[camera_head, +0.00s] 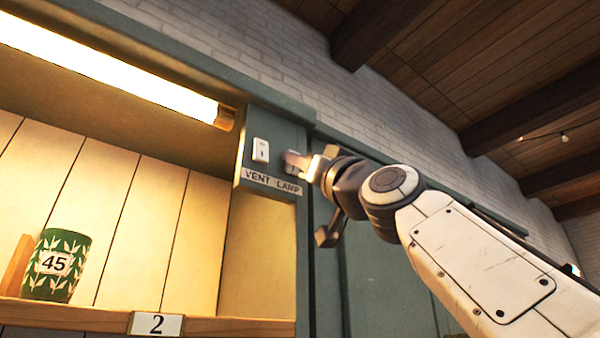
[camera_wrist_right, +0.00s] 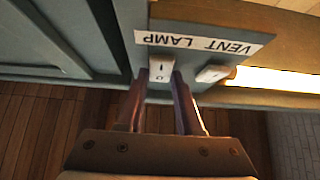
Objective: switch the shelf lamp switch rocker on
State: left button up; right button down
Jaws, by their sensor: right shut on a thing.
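The shelf lamp switch rocker (camera_wrist_right: 161,68) is a small white rocker with I and O marks, above the word LAMP on a green panel; my gripper hides most of it in the head view. My right gripper (camera_head: 297,161) reaches the panel from the right. In the right wrist view its two fingers (camera_wrist_right: 160,82) are at either side of the lamp rocker, shut on it. The shelf lamp (camera_head: 125,80), a long tube under the cabinet top, is glowing. My left gripper is not in view.
The white vent rocker (camera_head: 261,150) is close to the left of my gripper, above the VENT LAMP label (camera_head: 271,182). A green leaf-patterned mug (camera_head: 55,265) numbered 45 stands on the lit shelf (camera_head: 230,325), which bears a plate numbered 2 (camera_head: 156,324).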

jog(key=c, duration=0.6)
grip_release()
jog(key=shift+o, duration=0.2)
jog(key=b+v, duration=0.9)
jog(key=v, duration=0.1)
jog(key=shift+s+f, duration=0.15)
jog(key=shift+f, duration=0.05)
